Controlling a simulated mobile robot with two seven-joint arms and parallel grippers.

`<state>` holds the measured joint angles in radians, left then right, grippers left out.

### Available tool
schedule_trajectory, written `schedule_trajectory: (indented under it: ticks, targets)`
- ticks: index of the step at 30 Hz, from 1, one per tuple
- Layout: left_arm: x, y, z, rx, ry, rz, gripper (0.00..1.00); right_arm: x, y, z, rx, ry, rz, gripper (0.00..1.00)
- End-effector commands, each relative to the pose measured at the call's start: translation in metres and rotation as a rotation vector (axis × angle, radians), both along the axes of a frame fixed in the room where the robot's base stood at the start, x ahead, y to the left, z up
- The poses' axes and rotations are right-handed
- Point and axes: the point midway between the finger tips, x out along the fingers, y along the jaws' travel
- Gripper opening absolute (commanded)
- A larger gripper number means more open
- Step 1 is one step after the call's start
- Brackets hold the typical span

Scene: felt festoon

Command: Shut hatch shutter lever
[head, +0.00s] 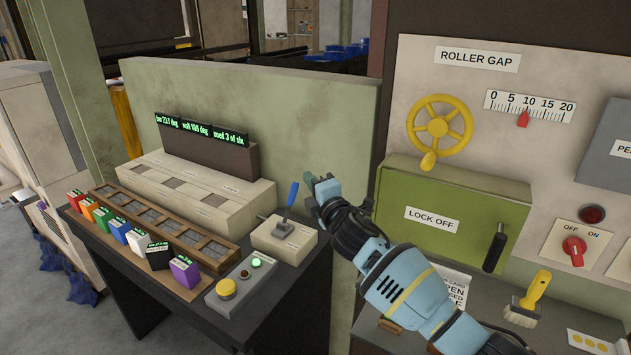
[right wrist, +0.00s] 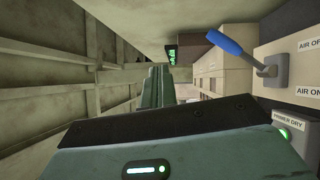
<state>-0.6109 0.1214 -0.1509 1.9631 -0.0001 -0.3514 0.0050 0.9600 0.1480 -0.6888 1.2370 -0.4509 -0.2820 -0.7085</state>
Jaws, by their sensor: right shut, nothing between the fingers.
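No lever in view carries a readable hatch or shutter label. In the right wrist view the blue lever (right wrist: 228,43) sits at upper right, beside labels reading AIR OFF and AIR ON. A black handle (head: 495,248) hangs on the green LOCK OFF panel (head: 420,190). My right gripper (head: 318,187) is shut and empty, just right of the blue lever and apart from it. Its closed fingers (right wrist: 155,85) also show in the wrist view. My left gripper is out of view.
The desk holds a slotted wooden rack (head: 165,225), several coloured blocks, a button box (head: 240,284) and a dark display (head: 205,148). A yellow handwheel (head: 440,128) and red switch (head: 573,250) are on the right wall panel. A brush (head: 527,300) lies below them.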

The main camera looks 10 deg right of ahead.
Motion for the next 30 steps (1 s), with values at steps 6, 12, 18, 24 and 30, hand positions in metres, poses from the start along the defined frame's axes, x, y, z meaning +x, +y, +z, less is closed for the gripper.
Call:
schedule_trajectory:
  ticks: [6, 12, 18, 24, 30]
  targets:
    - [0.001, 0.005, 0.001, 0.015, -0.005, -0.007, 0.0, -0.012, -0.007, 0.004, -0.001, 0.002, 0.0, 0.0]
    - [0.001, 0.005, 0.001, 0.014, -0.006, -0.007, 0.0, -0.012, -0.007, 0.002, -0.001, 0.005, -0.001, 0.0]
    - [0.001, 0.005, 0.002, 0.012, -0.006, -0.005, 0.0, -0.014, -0.007, -0.001, 0.007, 0.012, 0.0, 0.0]
    - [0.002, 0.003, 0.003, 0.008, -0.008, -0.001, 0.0, -0.042, -0.01, -0.062, 0.152, 0.145, 0.006, 0.0]
    - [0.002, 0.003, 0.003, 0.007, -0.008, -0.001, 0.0, -0.102, -0.022, -0.156, 0.419, 0.37, -0.022, 0.0]
